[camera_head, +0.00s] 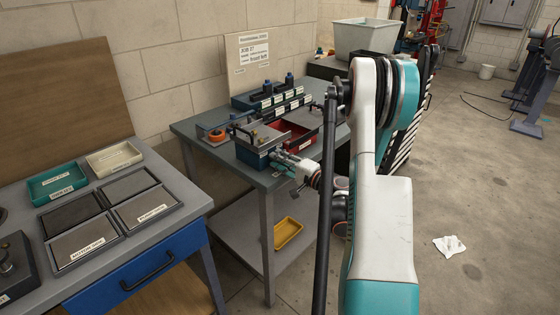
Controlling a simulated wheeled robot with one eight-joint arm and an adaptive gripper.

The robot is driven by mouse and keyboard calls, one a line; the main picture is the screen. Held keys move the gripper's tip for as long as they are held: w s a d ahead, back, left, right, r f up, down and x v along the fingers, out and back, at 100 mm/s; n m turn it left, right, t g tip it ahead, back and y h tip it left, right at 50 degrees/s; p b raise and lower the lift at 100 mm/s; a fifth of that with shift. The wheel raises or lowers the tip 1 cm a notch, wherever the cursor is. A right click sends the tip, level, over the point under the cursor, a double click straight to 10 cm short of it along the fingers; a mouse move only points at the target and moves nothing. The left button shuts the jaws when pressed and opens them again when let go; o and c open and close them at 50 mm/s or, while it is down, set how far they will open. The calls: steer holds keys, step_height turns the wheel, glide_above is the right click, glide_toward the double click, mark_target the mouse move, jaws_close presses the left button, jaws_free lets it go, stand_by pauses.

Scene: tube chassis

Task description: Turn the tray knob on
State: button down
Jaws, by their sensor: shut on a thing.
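A dark blue tray box (250,158) stands on the grey workbench near its front edge, in the middle of the head view. My gripper (280,158) reaches the right end of the box's front side, its fingers pointing left toward it. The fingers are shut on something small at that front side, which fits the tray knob. The knob itself is hidden by the fingers, and its turned position cannot be told. My white and teal arm fills the right middle and hides part of the bench.
A red bin (297,134) and a dark labelled rack (270,97) stand behind the box. A grey tray with an orange ring (217,135) lies to its left. A yellow tray (287,232) lies on the lower shelf. The floor at right is mostly clear except for white paper (449,245).

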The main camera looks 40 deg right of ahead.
stand_by(0.3)
steer(key=c, duration=1.4)
jaws_free()
